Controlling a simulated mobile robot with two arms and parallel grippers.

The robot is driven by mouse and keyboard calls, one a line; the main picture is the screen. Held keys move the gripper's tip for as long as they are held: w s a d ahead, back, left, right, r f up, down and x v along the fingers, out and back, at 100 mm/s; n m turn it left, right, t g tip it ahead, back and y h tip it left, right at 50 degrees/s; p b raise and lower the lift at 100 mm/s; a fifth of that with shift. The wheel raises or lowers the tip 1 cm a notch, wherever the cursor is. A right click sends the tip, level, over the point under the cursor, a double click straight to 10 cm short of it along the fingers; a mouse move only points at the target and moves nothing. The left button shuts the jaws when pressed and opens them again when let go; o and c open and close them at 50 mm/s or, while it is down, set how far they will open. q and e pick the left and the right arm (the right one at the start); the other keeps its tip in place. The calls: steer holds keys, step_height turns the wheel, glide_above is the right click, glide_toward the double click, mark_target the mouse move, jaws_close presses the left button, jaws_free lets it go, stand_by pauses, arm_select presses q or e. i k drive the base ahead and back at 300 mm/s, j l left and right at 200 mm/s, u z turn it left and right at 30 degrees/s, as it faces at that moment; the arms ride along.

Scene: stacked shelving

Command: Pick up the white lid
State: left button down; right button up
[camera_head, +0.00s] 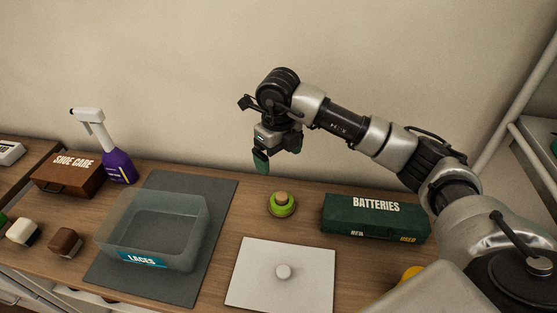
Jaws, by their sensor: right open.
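My right gripper (276,155) is open and empty. It hangs in the air above and behind the lid, well apart from it, with its fingers pointing down. A clear grey bin labelled LACES (183,247) stands on the mat, with no lid on it. My left gripper is not in view.
A green BATTERIES box (375,217) stands right of the lid. A small green round item with a tan knob (282,205) sits behind the lid. A purple spray bottle (119,164), a brown SHOE CARE box (70,177) and two small brushes stand at the left. A wall closes the back.

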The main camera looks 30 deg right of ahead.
mark_target(269, 277)
steer(key=k+j, duration=0.3)
steer(key=k, duration=0.15)
steer(key=k+j, duration=0.65)
steer(key=k, duration=0.25)
